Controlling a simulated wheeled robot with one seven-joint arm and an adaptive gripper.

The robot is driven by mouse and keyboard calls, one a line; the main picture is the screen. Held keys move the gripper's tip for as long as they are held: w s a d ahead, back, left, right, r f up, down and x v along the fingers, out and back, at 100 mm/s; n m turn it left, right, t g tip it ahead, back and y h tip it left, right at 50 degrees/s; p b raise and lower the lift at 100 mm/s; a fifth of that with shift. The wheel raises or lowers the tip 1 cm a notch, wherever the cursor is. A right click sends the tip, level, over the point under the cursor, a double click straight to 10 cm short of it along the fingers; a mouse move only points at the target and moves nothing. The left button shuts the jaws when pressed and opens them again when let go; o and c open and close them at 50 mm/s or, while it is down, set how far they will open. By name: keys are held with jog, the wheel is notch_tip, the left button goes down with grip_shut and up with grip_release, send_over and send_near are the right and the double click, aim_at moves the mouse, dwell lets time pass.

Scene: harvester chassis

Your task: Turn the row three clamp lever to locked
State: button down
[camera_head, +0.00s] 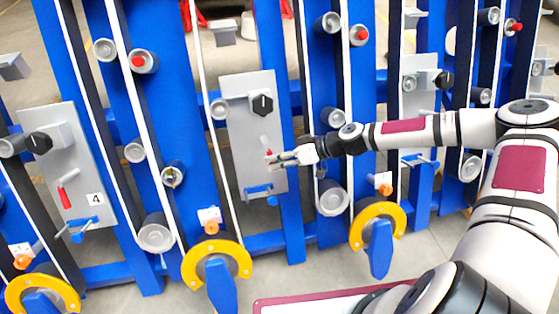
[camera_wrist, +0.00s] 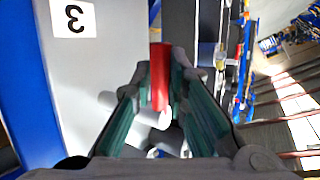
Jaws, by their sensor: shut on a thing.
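The row three clamp lever is a small red handle (camera_wrist: 159,75) on a light grey panel (camera_wrist: 100,70) that carries a label "3" (camera_wrist: 73,17) in the wrist view. My gripper's fingers (camera_wrist: 162,95) are closed on the red handle, one on each side. The lever's pivot is partly hidden by my fingers in the head view. A pale cylinder (camera_wrist: 135,110) shows behind the handle in the wrist view.
A black knob (camera_head: 262,104) sits above the lever on the same panel, and a blue clamp (camera_head: 260,191) sits below it. Blue uprights with rollers and belts stand either side. Panel 4 (camera_head: 75,150) with its red lever (camera_head: 65,192) is at left. Yellow hooks (camera_head: 217,250) stand lower down.

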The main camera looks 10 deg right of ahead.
jog(key=shift+a+f+m+t+y+b, duration=0.1)
jog(key=shift+a+m+t+y+b, duration=0.05)
jog(key=shift+m+t+y+b, duration=0.2)
dwell(0.4)
jog(key=c, duration=1.6)
grip_release()
jog(key=shift+a, duration=0.1)
jog(key=shift+o, duration=0.2)
jog(key=v, duration=1.2)
jog(key=shift+f, duration=0.15)
jog(key=shift+s, duration=0.1)
